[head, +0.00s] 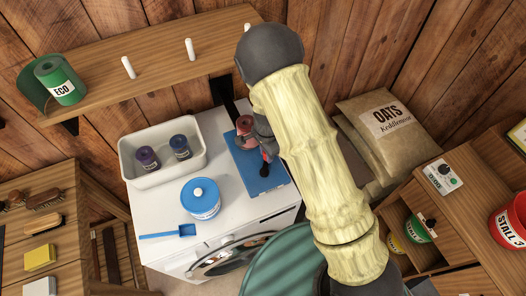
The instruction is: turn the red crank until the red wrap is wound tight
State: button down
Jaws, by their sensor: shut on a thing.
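The red wrap (244,126) is a small roll at the back of a blue base plate (258,181) on the white machine top. My gripper (267,148) reaches in from the right, beside and in front of the roll. It is shut on the red crank (266,157), of which only a small red bit shows by the fingers. The gripper and forearm hide most of the crank and part of the roll, so I cannot tell how tight the wrap is.
The white machine (225,222) also holds a white tray (128,165) with two dark rolls, a blue tub (200,203) and a blue scoop (168,232). A wooden shelf (150,58) with a green ECO roll (60,83) runs behind. An oats sack (385,140) stands at right.

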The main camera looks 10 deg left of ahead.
jog(key=m, duration=0.1)
jog(key=d+m, duration=0.1)
jog(key=m, duration=0.1)
jog(key=m+p, duration=0.1)
jog(key=shift+s+d+r+m, duration=0.1)
jog(key=shift+s+d+m, duration=0.05)
jog(key=shift+d+m, duration=0.2)
jog(key=shift+s+d+m+p, duration=0.15)
jog(key=shift+d+m+p, duration=0.1)
jog(key=shift+m, duration=0.45)
jog(key=shift+s+d+m+p, duration=0.15)
jog(key=shift+d+m, duration=0.05)
jog(key=shift+m, duration=0.45)
jog(key=c, duration=1.2)
grip_release()
jog(key=shift+s, duration=0.1)
notch_tip(320, 180, up, 17)
jog(key=b, duration=0.1)
jog(key=shift+r+b, duration=0.15)
jog(key=shift+b, duration=0.2)
